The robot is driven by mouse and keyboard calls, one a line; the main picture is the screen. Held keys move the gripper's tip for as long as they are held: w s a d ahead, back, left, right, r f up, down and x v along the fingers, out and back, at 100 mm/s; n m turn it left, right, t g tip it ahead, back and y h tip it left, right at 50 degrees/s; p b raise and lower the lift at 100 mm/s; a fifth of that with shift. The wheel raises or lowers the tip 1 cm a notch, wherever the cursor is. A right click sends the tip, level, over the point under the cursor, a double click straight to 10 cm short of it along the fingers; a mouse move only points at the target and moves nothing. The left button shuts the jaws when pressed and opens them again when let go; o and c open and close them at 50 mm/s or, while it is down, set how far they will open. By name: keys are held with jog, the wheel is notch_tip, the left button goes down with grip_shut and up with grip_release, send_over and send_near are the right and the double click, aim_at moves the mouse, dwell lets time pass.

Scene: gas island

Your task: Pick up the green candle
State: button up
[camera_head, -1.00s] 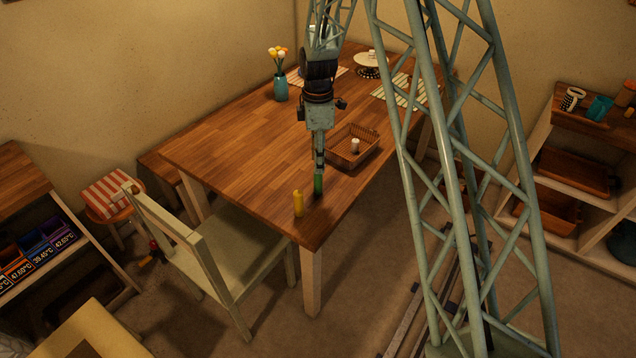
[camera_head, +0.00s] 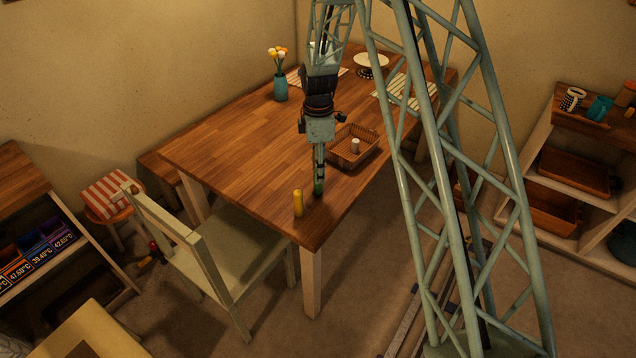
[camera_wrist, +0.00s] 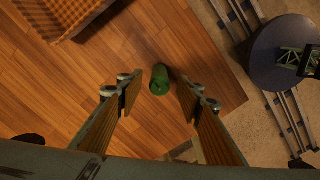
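The green candle (camera_head: 318,187) stands upright on the wooden table near its front corner. In the wrist view the green candle (camera_wrist: 159,80) lies between and a little beyond my two fingertips. My gripper (camera_head: 318,172) points down right over the candle, and its fingers hide the candle's upper part in the head view. In the wrist view my gripper (camera_wrist: 158,82) is open, with a gap between each finger and the candle.
A yellow candle (camera_head: 298,203) stands close by on the left. A wicker basket (camera_head: 343,160) holding a white candle (camera_head: 355,146) is behind to the right. A chair (camera_head: 215,260) stands at the table's (camera_head: 225,140) front edge. A vase of flowers (camera_head: 281,88) is far back.

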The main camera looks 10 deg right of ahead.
jog(key=shift+f, duration=1.1)
jog(key=c, duration=1.1)
jog(key=shift+r, duration=0.15)
jog(key=shift+r, duration=1.65)
jog(key=s, duration=0.5)
jog(key=s+r, duration=0.1)
jog(key=s, duration=0.4)
jog(key=s+a, duration=0.1)
jog(key=s, duration=0.5)
jog(key=shift+r+p, duration=0.25)
jog(key=shift+p, duration=0.1)
jog(key=shift+w, duration=0.1)
